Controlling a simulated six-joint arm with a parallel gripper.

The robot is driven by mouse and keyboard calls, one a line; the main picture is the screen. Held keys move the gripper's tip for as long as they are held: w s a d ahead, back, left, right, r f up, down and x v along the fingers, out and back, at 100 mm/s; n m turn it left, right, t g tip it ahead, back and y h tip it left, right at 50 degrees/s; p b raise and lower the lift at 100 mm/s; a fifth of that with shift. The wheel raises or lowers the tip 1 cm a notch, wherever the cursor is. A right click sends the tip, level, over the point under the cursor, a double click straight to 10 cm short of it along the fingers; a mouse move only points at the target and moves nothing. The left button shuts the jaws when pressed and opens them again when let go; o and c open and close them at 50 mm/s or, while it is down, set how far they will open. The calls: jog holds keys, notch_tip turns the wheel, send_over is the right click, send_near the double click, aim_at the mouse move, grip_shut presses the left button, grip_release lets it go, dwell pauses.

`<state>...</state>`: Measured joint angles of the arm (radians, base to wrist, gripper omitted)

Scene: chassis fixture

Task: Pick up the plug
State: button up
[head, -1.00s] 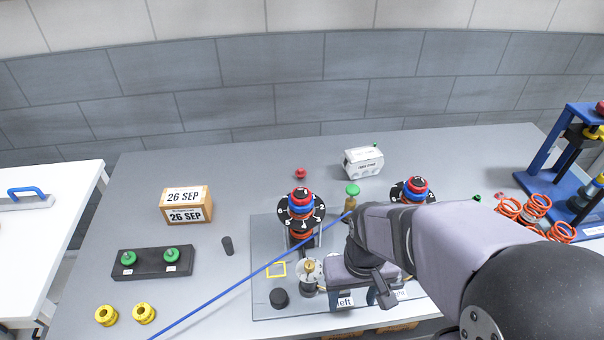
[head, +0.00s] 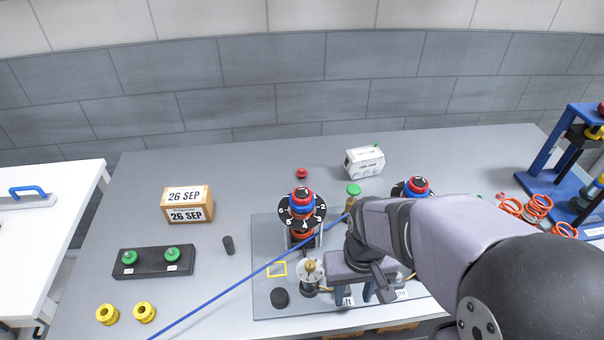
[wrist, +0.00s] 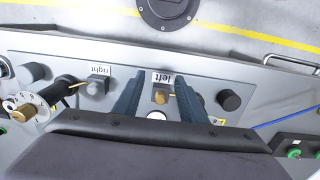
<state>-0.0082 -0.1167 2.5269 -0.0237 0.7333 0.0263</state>
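The likely plug is a small brass-coloured piece (wrist: 160,97) at the socket block labelled "left" (wrist: 162,78), with a thin yellow wire beside it. I cannot be sure that this piece is the plug. My gripper (wrist: 158,84) is open, with one dark finger on each side of the block and the brass piece. No closed grip shows, and whether a finger touches the block cannot be told. In the head view my gripper (head: 356,296) is over the front of the fixture plate (head: 262,232) and hides the brass piece and part of the "left" label.
A block labelled "right" (wrist: 98,84) stands beside it, with a wire. Dark round knobs (wrist: 229,100) flank the blocks. A numbered dial stack (head: 301,208) and a small post (head: 311,270) stand left of my gripper. A blue rod (head: 230,292) crosses the plate.

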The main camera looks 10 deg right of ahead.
jog(key=w+d+r+m+t+h+b, duration=0.1)
jog(key=w+r+m+h+b, duration=0.15)
jog(key=w, duration=1.15)
jog(key=w+d+r+m+t+h+b, duration=0.15)
jog(key=w+r+h, duration=0.25)
jog(key=w, duration=0.9)
jog(key=m+t+h+b, duration=0.4)
jog(key=m+b, duration=0.2)
jog(key=b, duration=0.1)
send_near(301, 170)
jog(key=shift+d+f, duration=0.2)
jog(key=shift+d, duration=0.85)
jog(key=shift+w+a+f+m+t+b, duration=0.2)
jog(key=shift+a+m+t+b, duration=0.15)
jog(key=shift+a+m, duration=0.3)
jog(key=shift+w+d+f+p, duration=0.15)
jog(key=shift+w+d+p, duration=0.15)
jog(key=shift+d, duration=0.2)
jog(key=shift+w+d+f, duration=0.25)
jog(key=shift+d+f, duration=0.05)
jog(key=shift+d, duration=0.05)
jog(key=shift+w+d+f+p, duration=0.1)
jog(key=shift+w+d+p, duration=0.1)
jog(key=shift+d+p, duration=0.35)
jog(key=shift+p+x, duration=0.9)
jog(key=shift+x, duration=1.15)
jog(key=shift+a+f, duration=0.1)
jog(key=shift+a, duration=0.05)
jog(key=c, duration=0.9)
